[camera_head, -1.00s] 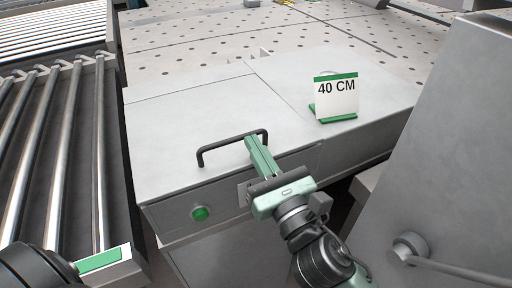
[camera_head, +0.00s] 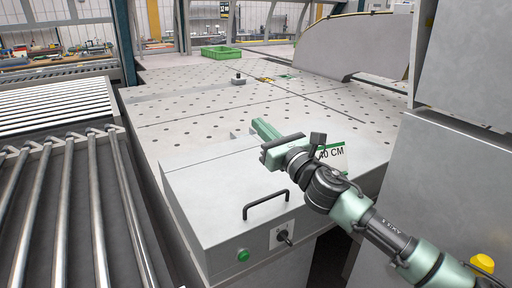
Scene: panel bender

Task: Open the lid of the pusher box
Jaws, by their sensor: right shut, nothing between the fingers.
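The pusher box is a light grey metal box with a flat lid (camera_head: 215,195) in the middle of the camera_head view. The lid looks shut, lying level on the box. A black bar handle (camera_head: 265,203) stands at its front edge. My right gripper (camera_head: 264,128) is above and behind the handle, over the far part of the box top. It is shut, empty and apart from the handle. My left gripper is out of view.
A green button (camera_head: 243,255) and a black knob (camera_head: 285,238) are on the box front. A "40 CM" sign (camera_head: 333,155) is partly hidden behind my right arm. A roller conveyor (camera_head: 75,205) lies left, a grey machine cabinet (camera_head: 450,185) right. A perforated table (camera_head: 230,95) stretches behind.

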